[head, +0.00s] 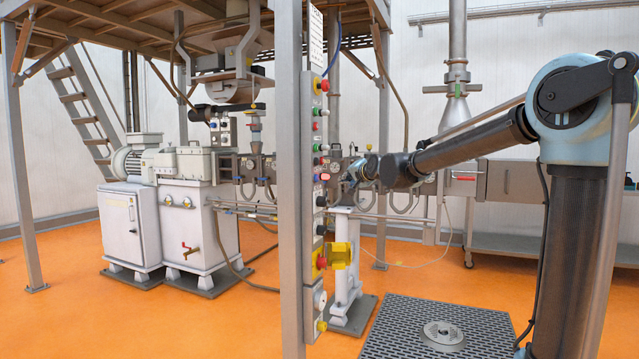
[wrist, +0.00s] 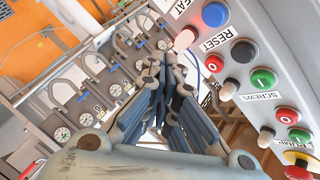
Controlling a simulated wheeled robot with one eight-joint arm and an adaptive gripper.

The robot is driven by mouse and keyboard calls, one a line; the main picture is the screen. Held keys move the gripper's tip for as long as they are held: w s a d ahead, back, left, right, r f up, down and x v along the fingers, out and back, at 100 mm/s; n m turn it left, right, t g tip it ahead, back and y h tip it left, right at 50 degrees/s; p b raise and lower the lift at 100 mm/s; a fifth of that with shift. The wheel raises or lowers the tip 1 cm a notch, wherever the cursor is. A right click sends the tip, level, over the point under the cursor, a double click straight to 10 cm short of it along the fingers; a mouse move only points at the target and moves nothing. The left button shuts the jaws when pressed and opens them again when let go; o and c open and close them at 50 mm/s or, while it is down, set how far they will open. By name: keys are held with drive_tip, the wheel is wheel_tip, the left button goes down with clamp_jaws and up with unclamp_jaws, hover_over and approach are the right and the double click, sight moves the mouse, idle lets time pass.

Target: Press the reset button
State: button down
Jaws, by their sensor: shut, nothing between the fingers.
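In the wrist view, a RESET label (wrist: 215,40) is on the grey control panel (wrist: 262,45). A blue round button (wrist: 215,14) sits just above the label in the picture, and a pale pinkish knob or lamp (wrist: 185,38) sits left of it. I cannot tell for sure which control the label names. My gripper (wrist: 165,62) is shut and empty, its fingertips just left of the pale knob, apparently clear of the blue button. In the head view, my gripper (head: 357,170) is right of the panel (head: 310,190); contact cannot be told.
Other panel controls include a red button (wrist: 215,63), a black button (wrist: 243,51), a green button (wrist: 263,78) and a red mushroom button on yellow (wrist: 300,158). Machine pipes and gauges (wrist: 90,85) lie left of the gripper. A steel post (head: 290,200) stands beside the panel.

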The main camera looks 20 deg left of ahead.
drive_tip(key=a, duration=0.6)
drive_tip(key=shift+w+a, duration=0.25)
drive_tip(key=shift+a, duration=0.15)
drive_tip(key=shift+a, duration=0.1)
idle(1.1)
drive_tip(key=shift+s+a+r, duration=0.1)
drive_tip(key=shift+a, duration=0.25)
drive_tip(key=shift+a, duration=0.5)
idle(0.8)
drive_tip(key=shift+d, duration=0.9)
drive_tip(key=shift+s+d, duration=0.15)
drive_tip(key=shift+d, duration=1.1)
drive_tip(key=shift+s+d, duration=0.1)
drive_tip(key=shift+d, duration=1.15)
